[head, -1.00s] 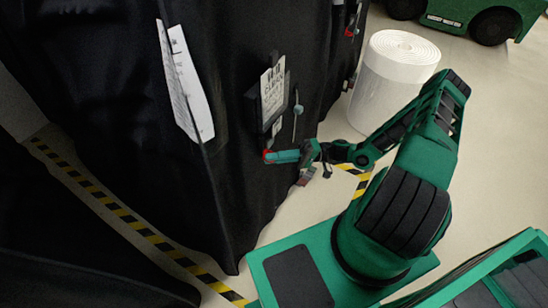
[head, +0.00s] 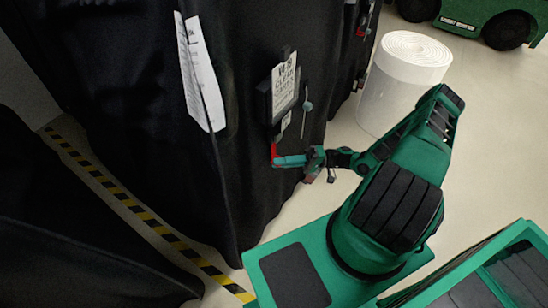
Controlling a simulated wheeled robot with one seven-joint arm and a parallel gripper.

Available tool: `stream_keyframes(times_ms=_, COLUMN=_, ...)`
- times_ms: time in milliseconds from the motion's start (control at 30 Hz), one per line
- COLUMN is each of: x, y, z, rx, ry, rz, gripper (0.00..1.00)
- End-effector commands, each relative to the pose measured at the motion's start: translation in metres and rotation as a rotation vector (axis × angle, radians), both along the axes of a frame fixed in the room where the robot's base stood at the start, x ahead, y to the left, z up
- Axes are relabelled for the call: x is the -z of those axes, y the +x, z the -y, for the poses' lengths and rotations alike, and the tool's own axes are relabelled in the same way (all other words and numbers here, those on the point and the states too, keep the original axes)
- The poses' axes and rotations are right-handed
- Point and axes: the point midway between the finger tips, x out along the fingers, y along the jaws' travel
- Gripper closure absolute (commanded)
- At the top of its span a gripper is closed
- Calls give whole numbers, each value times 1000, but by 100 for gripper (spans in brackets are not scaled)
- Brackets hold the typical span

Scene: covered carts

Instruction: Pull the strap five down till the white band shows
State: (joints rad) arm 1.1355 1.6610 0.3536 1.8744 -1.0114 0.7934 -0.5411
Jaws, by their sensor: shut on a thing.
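A red strap (head: 274,150) hangs on the front of the black covered cart (head: 240,50), just below a small pale tag and a larger printed card (head: 284,85) in a dark holder. My gripper (head: 278,161), with teal fingers, is shut on the strap's lower end, close against the cover. A short upright length of red shows above the fingers. The part of the strap inside the jaws is hidden. The strap is too small here to tell any white band or number on it.
A grey knob on a thin rod (head: 306,106) is right of the card. White sheets (head: 201,72) hang at left. A white roll (head: 403,80) stands on the floor behind my arm. Another red strap (head: 362,27) is farther right. Yellow-black tape (head: 150,222) marks the floor.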

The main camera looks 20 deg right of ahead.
Motion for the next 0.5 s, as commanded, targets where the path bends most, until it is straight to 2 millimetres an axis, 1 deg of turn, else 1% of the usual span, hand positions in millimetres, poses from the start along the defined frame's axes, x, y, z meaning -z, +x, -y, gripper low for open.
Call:
stream_keyframes(times_ms=33, x=12, y=1, z=1, rx=6, ry=-4, rz=-2, gripper=100)
stream_keyframes(times_ms=200, x=38, y=2, z=1, rx=7, ry=-6, rz=-2, gripper=100)
stream_keyframes(times_ms=333, x=49, y=2, z=1, rx=6, ry=-6, rz=-1, gripper=100)
stream_keyframes(times_ms=500, x=52, y=2, z=1, rx=6, ry=-7, rz=-2, gripper=100)
